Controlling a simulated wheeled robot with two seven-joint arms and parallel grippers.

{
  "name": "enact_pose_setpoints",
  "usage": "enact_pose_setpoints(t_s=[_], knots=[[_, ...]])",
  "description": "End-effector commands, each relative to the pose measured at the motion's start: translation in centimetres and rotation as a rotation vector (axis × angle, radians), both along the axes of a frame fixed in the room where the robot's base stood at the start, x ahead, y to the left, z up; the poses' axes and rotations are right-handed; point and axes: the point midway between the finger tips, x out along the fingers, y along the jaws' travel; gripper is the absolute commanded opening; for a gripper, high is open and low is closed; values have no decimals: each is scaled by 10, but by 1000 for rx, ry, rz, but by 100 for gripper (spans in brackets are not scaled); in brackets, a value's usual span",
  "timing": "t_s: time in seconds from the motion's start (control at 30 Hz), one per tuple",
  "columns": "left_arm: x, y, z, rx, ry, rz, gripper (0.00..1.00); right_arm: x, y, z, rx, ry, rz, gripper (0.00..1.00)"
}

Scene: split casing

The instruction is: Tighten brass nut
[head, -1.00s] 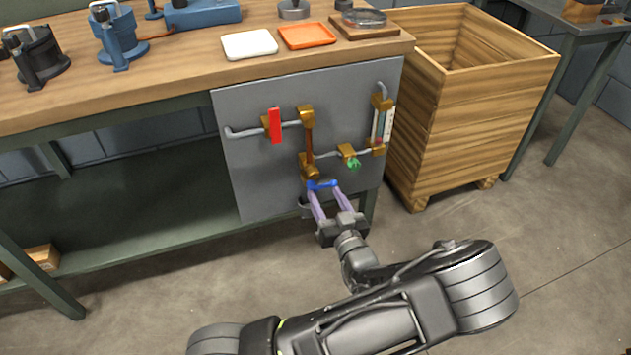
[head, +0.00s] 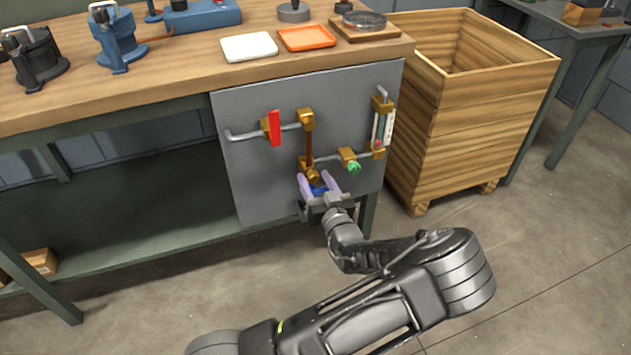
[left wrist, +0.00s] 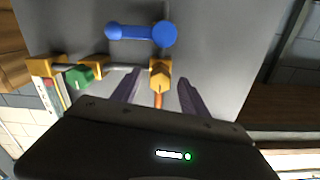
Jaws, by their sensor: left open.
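The brass nut (head: 312,173) is at the lower end of the short copper-brown pipe on the grey panel. In the left wrist view the brass nut (left wrist: 160,74) appears between my fingertips, with a gap on each side. My left gripper (head: 316,179) is open, pointing at the panel with its two purple fingers apart. In the left wrist view the left gripper (left wrist: 158,82) shows no visible contact with the nut. The blue handle (left wrist: 140,33) lies just beyond the nut and is partly hidden by the fingers in the head view. My right gripper is not in view.
The grey panel (head: 245,185) also bears a red handle (head: 275,128), a green knob (head: 354,167) and a gauge (head: 382,125) close by. A wooden crate (head: 475,125) stands to the right. The workbench top (head: 190,55) is above the panel.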

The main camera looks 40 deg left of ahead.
Motion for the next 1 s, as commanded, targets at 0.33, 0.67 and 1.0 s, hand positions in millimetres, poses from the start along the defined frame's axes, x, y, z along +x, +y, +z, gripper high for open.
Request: enact_pose_setpoints(t_s=[0.33,0.67,1.0], knots=[[0,0,0,0,0,0,29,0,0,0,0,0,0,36],[0,0,0,0,0,0,2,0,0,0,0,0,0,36],[0,0,0,3,5,0,0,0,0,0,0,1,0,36]])
